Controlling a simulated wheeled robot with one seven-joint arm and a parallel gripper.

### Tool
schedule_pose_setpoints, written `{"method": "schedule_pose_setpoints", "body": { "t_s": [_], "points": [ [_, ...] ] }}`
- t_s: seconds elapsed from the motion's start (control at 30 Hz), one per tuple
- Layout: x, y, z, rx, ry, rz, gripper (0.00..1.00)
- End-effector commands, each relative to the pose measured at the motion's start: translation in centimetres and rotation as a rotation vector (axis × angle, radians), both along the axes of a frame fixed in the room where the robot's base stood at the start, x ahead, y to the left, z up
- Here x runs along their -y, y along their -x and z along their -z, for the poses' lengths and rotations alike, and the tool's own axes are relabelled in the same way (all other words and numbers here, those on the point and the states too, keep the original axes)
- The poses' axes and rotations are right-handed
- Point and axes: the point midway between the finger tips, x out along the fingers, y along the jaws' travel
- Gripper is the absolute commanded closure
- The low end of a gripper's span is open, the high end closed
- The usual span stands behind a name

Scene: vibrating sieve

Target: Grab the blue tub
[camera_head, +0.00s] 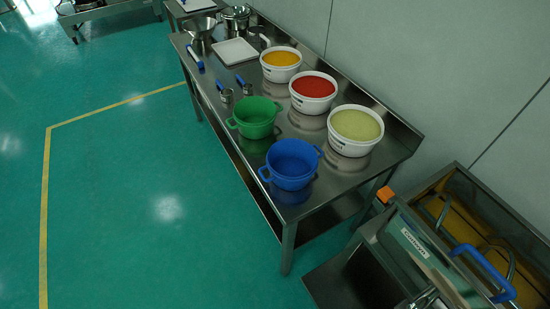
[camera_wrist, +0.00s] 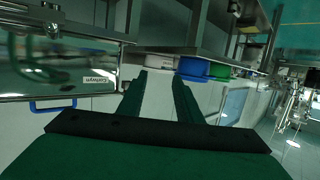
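The blue tub (camera_head: 291,172) is an empty, open-topped container with two side handles. It stands upright on the near end of the steel table (camera_head: 325,198), in front of the white tub of pale green material (camera_head: 352,148). In the wrist view, which is strongly tilted, the blue tub (camera_wrist: 193,68) appears small beyond the fingers. My gripper (camera_wrist: 164,76) shows there with two dark fingers apart and nothing between them. It is well away from the blue tub. My gripper does not show in the head view.
A green tub (camera_head: 255,125) stands just behind the blue one. White tubs of red (camera_head: 313,104) and orange (camera_head: 281,75) material line the wall side. A steel machine with a blue handle (camera_head: 484,272) stands at lower right. The floor left of the table is clear.

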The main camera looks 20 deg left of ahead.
Motion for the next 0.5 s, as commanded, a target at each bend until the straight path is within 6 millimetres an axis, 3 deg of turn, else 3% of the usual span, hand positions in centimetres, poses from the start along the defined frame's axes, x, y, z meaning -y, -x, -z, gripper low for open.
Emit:
{"method": "schedule_pose_setpoints", "body": {
  "t_s": [0.17,0.5],
  "points": [
    [-0.8,-3.6,1.2,-0.004,-0.033,0.015,0.68],
    [-4.2,-14.3,2.9,-0.044,-0.113,-0.015,0.68]
  ]
}}
